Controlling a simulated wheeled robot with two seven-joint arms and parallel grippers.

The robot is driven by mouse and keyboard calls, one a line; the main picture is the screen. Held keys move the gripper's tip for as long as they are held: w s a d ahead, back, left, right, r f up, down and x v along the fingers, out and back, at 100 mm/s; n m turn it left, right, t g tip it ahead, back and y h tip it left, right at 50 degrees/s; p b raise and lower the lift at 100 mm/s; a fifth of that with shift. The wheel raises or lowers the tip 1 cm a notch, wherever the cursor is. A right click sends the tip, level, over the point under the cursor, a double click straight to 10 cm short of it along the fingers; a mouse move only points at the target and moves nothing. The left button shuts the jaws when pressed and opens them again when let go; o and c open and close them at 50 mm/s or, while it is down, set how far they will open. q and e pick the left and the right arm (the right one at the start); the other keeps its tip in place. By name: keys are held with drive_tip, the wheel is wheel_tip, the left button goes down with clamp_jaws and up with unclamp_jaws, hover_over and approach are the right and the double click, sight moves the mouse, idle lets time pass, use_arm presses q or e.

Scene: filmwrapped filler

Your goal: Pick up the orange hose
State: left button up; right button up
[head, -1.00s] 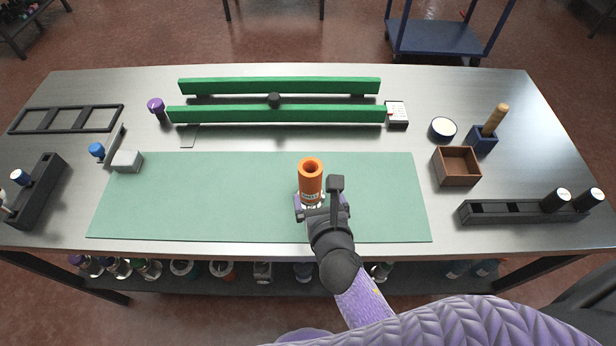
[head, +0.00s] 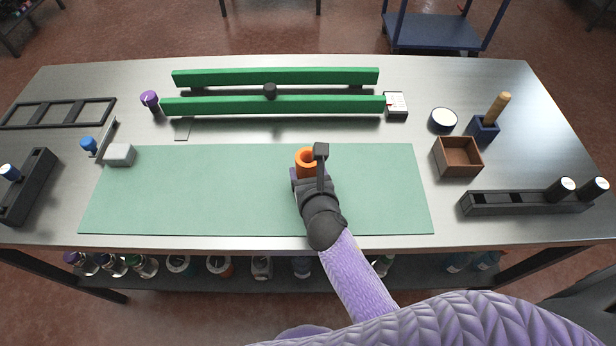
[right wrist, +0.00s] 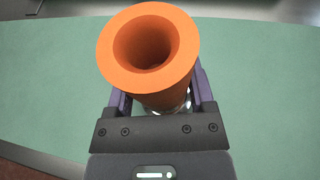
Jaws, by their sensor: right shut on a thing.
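The orange hose (head: 304,157) is a short, thick-walled tube, upright with its open end facing up, over the green mat (head: 200,190). My right gripper (head: 309,176) is shut on the orange hose and hides much of its lower part in the head view. In the right wrist view the orange hose (right wrist: 150,52) stands between the two fingers of my right gripper (right wrist: 160,100), its hollow mouth toward the camera. Whether its lower end touches the mat is hidden. My left gripper is not in view.
Two green rails (head: 275,105) lie across the back of the table. A wooden box (head: 458,156), a round white-topped tin (head: 443,120) and a black rack (head: 510,203) stand at the right. A grey block (head: 120,155) sits at the mat's left corner. Most of the mat is bare.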

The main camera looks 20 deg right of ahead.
clamp_jaws()
